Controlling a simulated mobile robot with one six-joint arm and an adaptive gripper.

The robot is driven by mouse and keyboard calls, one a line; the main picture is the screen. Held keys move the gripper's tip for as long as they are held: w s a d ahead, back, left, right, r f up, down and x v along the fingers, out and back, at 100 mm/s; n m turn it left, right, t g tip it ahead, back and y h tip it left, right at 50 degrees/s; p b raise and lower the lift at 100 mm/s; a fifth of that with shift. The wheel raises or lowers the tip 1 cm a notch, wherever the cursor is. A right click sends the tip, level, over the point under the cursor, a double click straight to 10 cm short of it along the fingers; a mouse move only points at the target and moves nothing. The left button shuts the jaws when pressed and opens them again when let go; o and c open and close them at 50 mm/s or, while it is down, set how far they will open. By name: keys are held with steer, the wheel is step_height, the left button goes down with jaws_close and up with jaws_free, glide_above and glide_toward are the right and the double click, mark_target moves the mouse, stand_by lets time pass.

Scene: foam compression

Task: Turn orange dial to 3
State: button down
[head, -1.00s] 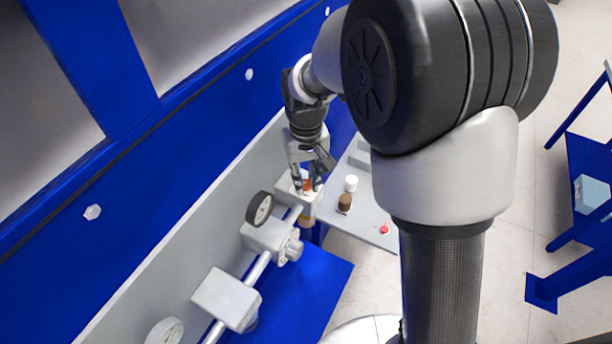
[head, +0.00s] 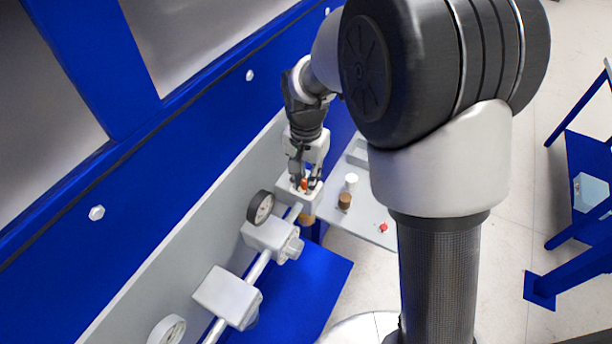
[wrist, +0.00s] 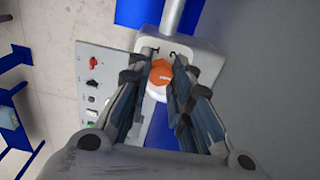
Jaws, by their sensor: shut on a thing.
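The orange dial (wrist: 160,73) sits on a light grey box (wrist: 203,58) at the end of a pipe. In the wrist view it lies between the two fingertips of my gripper (wrist: 161,75), which is shut on it. In the head view the dial (head: 304,184) is a small orange patch, partly covered by the fingers of my gripper (head: 305,182). Short dark marks show on the box beside the dial, but the numbers cannot be read.
A pipe (head: 257,268) runs to more grey boxes, with a round gauge (head: 261,207) beside one. A blue wall (head: 170,170) stands close on the left.

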steer(key=shift+m, duration=0.3)
steer(key=c, duration=1.4)
jaws_free()
step_height(320, 180, up, 12)
